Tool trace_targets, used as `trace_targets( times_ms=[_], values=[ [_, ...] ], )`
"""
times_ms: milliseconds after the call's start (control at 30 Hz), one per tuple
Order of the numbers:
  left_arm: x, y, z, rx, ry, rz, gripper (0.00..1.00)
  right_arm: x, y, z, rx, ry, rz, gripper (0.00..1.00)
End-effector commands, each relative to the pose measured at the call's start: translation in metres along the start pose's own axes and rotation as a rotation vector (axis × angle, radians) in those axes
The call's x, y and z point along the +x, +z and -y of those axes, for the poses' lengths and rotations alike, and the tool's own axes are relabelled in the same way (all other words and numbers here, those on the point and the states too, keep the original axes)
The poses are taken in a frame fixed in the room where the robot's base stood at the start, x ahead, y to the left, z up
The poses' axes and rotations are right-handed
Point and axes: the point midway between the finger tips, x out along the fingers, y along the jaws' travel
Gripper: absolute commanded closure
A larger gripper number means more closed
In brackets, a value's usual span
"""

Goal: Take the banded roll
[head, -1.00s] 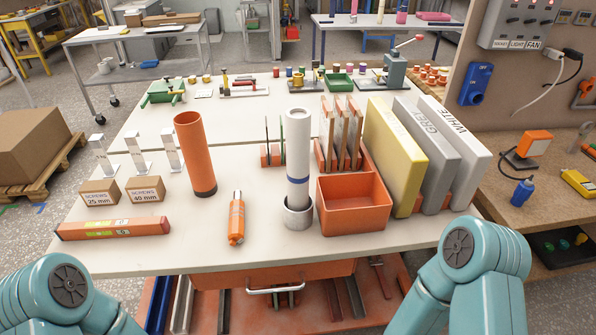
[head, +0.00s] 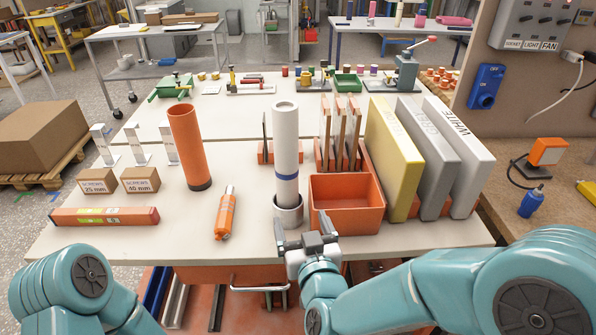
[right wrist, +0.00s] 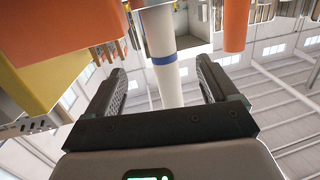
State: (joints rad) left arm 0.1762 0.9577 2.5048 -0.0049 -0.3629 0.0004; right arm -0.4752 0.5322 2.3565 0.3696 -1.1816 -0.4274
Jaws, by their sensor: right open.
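The banded roll (head: 286,150) is a tall white cylinder with a blue band, upright in a short grey round holder (head: 288,214) on the white table. My right gripper (head: 304,230) is open and empty at the table's front edge, just in front of the holder and apart from the roll. In the right wrist view, which looks upside down, the roll (right wrist: 165,85) shows between the two open fingers (right wrist: 160,78), beyond them, with its blue band visible. My left gripper is out of view; only part of my left arm shows at the lower left.
An orange open bin (head: 347,210) stands close right of the holder, with upright boards (head: 340,130) behind. Yellow (head: 394,160), grey and white slabs stand at right.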

Motion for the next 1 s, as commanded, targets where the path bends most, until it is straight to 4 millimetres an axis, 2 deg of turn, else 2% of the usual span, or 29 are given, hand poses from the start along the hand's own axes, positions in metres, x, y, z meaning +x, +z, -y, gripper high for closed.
trace_targets(
  times_ms=[33,100,167,533,633,833,1000],
  values=[
    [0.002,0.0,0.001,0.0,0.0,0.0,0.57,-0.002,-0.016,0.006,-0.005,0.004,-0.051,0.13],
    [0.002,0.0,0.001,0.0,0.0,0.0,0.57,-0.002,-0.03,0.01,-0.011,0.013,-0.091,0.13],
    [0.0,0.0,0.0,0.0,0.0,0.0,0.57,0.003,-0.035,0.011,-0.012,0.018,-0.103,0.13],
    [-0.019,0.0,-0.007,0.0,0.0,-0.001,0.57,0.083,-0.043,0.014,-0.012,0.018,-0.099,0.13],
    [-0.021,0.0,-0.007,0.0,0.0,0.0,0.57,0.097,-0.044,0.013,-0.012,0.017,-0.099,0.13],
    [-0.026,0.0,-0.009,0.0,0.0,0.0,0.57,0.112,-0.046,0.011,-0.012,0.017,-0.099,0.13],
    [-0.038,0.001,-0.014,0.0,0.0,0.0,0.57,0.14,-0.051,0.007,-0.012,0.018,-0.099,0.13]
  ],
)
